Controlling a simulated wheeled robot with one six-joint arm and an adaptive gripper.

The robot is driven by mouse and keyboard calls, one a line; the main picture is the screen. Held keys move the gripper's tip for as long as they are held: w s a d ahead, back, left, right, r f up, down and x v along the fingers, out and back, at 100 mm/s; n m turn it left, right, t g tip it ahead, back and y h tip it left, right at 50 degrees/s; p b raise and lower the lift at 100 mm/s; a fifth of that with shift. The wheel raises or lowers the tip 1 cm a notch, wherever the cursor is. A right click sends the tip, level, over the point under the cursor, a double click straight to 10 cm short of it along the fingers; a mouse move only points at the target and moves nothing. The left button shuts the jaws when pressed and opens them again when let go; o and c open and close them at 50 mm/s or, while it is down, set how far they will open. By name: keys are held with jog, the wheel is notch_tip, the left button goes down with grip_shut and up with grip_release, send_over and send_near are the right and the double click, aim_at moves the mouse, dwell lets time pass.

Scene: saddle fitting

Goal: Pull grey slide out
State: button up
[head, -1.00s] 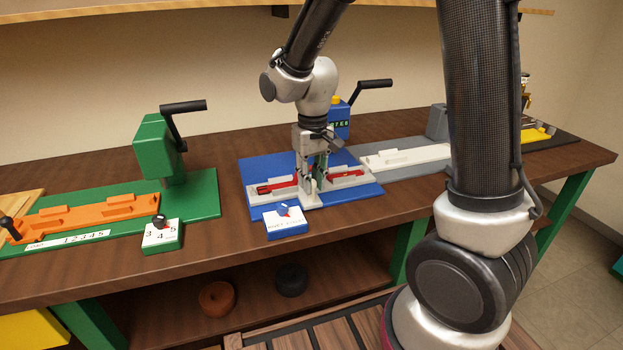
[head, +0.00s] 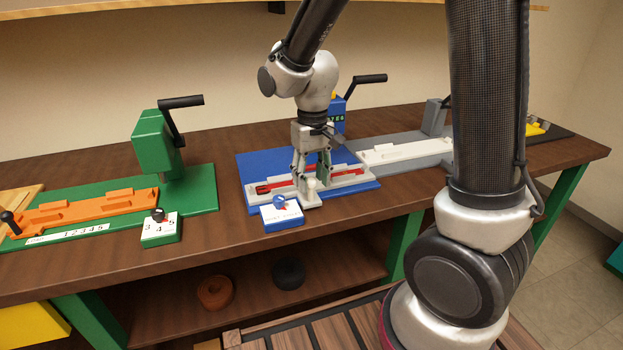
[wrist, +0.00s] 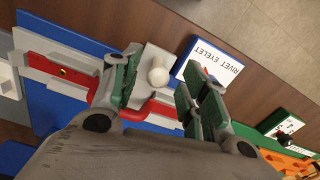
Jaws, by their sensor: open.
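The grey slide (head: 311,202) is a flat light-grey bar at the front of the blue fixture, with a pale round knob (head: 310,184) on it. Its end reaches past the fixture's front edge. In the wrist view the slide (wrist: 152,57) and its knob (wrist: 158,76) lie between my finger pads. My gripper (head: 311,177) is open just above the slide; in the wrist view its fingers (wrist: 157,92) stand apart on either side, clear of the knob. A red strip (wrist: 150,111) runs along the grey rail behind. The slide's inner end is hidden.
A blue dial box labelled "RIVET EYELET" (wrist: 212,63) stands close beside the slide. The blue base (head: 262,163) carries a crank press behind my gripper. A green fixture (head: 205,185) is at left, a grey one (head: 425,150) at right.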

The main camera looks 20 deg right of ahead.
notch_tip(320, 180, up, 11)
jog(key=shift+r, duration=0.15)
jog(key=shift+d, duration=0.1)
dwell(0.4)
jog(key=s+d+r+m+t, duration=0.1)
jog(key=s+d+r+t, duration=0.1)
jog(key=s+d, duration=0.5)
jog(key=s+d+r+t, duration=0.2)
jog(key=s+d, duration=0.6)
jog(key=s, duration=0.2)
jog(key=shift+s+r+m, duration=0.3)
jog(key=shift+m, duration=0.1)
dwell(0.8)
